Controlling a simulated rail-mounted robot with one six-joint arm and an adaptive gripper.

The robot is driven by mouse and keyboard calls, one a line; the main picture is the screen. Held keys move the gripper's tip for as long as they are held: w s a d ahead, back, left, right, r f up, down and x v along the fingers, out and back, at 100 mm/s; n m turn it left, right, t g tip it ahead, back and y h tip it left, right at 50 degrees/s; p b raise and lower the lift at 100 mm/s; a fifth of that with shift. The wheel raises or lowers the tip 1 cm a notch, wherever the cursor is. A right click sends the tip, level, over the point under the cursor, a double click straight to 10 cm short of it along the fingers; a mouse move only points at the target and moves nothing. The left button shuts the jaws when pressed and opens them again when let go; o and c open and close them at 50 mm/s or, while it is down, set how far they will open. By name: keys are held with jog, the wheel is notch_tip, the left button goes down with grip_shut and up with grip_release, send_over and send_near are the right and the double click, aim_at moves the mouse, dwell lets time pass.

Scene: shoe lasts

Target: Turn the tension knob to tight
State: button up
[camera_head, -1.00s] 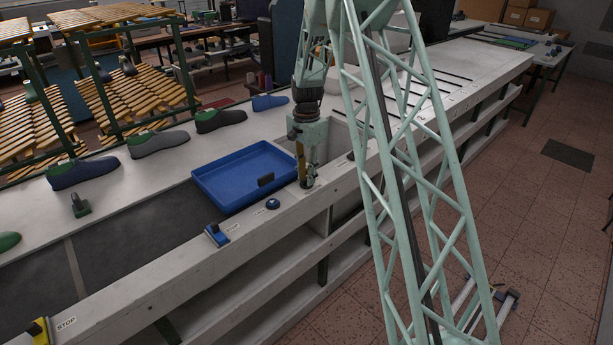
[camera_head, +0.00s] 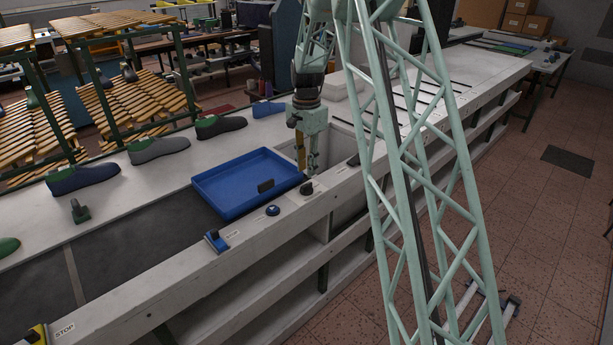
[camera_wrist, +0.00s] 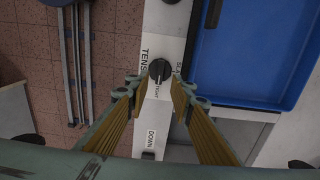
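The tension knob (camera_wrist: 160,71) is a black round knob with a raised grip on a white label plate in the wrist view. In the head view the knob (camera_head: 306,188) sits on the bench's front ledge beside the blue tray. My gripper (camera_wrist: 156,92) is open and empty, one finger on each side of the knob in the wrist view. In the head view my gripper (camera_head: 308,172) is just above the knob, apparently apart from it.
The blue tray (camera_head: 222,209) lies behind the ledge. A round blue button (camera_head: 273,210) and a blue switch (camera_head: 216,241) are farther left along the ledge. Another dark control (camera_head: 354,160) is to the right, near an open recess in the bench.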

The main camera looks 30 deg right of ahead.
jog(key=shift+r, duration=2.65)
jog(key=s+a+r+n+t+b, duration=0.1)
jog(key=s+a+r+n, duration=0.3)
jog(key=s+a+r, duration=0.6)
jog(key=s+a+r+n+t, duration=0.1)
jog(key=s+a+r+n, duration=0.35)
jog(key=s+r, duration=0.85)
jog(key=s+a+n+t, duration=0.1)
jog(key=s+a+n, duration=0.2)
jog(key=s, duration=1.2)
jog(key=s+a+n+t+b, duration=0.1)
jog(key=s+a+n, duration=0.2)
jog(key=s, duration=1.3)
jog(key=shift+s+a+n, duration=0.2)
jog(key=shift+a+n, duration=0.15)
jog(key=shift+a, duration=1.3)
